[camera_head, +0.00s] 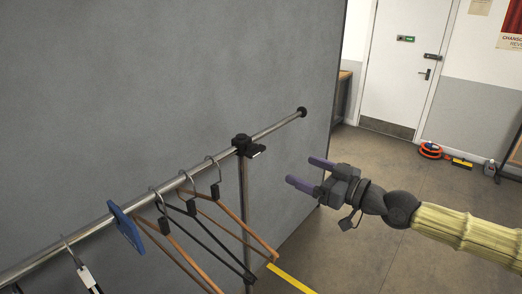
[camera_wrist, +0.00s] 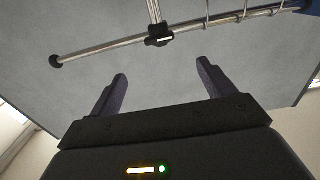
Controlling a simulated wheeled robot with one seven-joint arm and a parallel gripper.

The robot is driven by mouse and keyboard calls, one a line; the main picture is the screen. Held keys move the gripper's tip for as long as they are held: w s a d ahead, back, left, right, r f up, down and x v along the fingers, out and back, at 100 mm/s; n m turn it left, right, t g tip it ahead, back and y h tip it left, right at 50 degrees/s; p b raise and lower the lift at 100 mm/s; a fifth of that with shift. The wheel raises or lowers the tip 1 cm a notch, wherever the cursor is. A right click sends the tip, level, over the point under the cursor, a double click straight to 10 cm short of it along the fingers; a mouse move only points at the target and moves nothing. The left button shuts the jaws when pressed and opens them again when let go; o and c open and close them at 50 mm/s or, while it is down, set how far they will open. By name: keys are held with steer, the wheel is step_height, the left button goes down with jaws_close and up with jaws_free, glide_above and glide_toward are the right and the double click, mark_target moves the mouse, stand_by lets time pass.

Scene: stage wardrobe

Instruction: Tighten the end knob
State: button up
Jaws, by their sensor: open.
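The end knob (camera_head: 302,112) is a small dark cap at the far right end of the metal clothes rail (camera_head: 275,127) in the head view. In the wrist view the knob (camera_wrist: 57,62) shows at the left end of the rail (camera_wrist: 100,50). A black clamp (camera_head: 243,146) joins the rail to its upright post; it also shows in the wrist view (camera_wrist: 159,36). My gripper (camera_head: 304,172) is open and empty, to the right of the rail and apart from it. Its two fingers (camera_wrist: 160,85) point toward the rail in the wrist view.
Several hangers (camera_head: 189,210) and a blue divider (camera_head: 126,228) hang on the rail's left part. A grey panel (camera_head: 150,80) stands close behind the rail. An orange reel (camera_head: 430,150) lies by the far wall near a white door (camera_head: 405,75). The floor between is open.

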mark_target(259, 151)
steer(key=p+x, duration=0.4)
steer(key=x, duration=0.9)
steer(key=shift+w+a+r, duration=0.1)
steer(key=shift+w+a, duration=0.4)
steer(key=shift+a, duration=0.05)
steer(key=c, duration=1)
